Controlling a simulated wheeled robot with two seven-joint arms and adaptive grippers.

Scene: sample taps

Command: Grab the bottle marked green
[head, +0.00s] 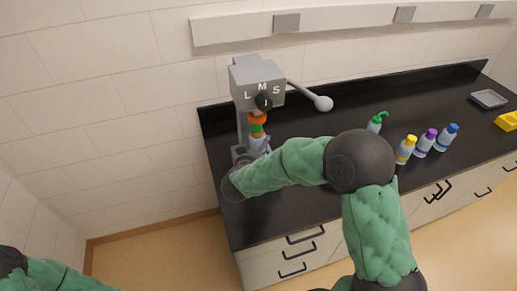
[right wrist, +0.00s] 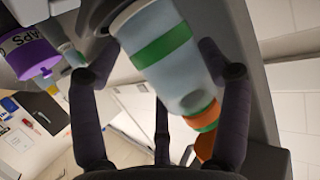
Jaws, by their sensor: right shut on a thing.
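The bottle marked green (right wrist: 175,70) is pale, with a green band round its body and a green ring near its orange-tipped end. In the right wrist view it lies between the dark fingers of my right gripper (right wrist: 160,105), which is shut on it. In the head view the bottle (head: 258,144) stands under the grey tap unit (head: 257,80) lettered L M S, with an orange part just above it. My right gripper (head: 244,160) is beside it there, partly hidden by my forearm. My left gripper is out of the head view; only part of my left arm shows.
On the black counter (head: 300,220) stand a bottle with a green spout (head: 376,121) and bottles with yellow (head: 406,150), purple (head: 426,143) and blue (head: 447,138) caps. A grey tray (head: 489,99) and a yellow container (head: 508,121) are at far right. The tap's lever (head: 322,103) sticks out.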

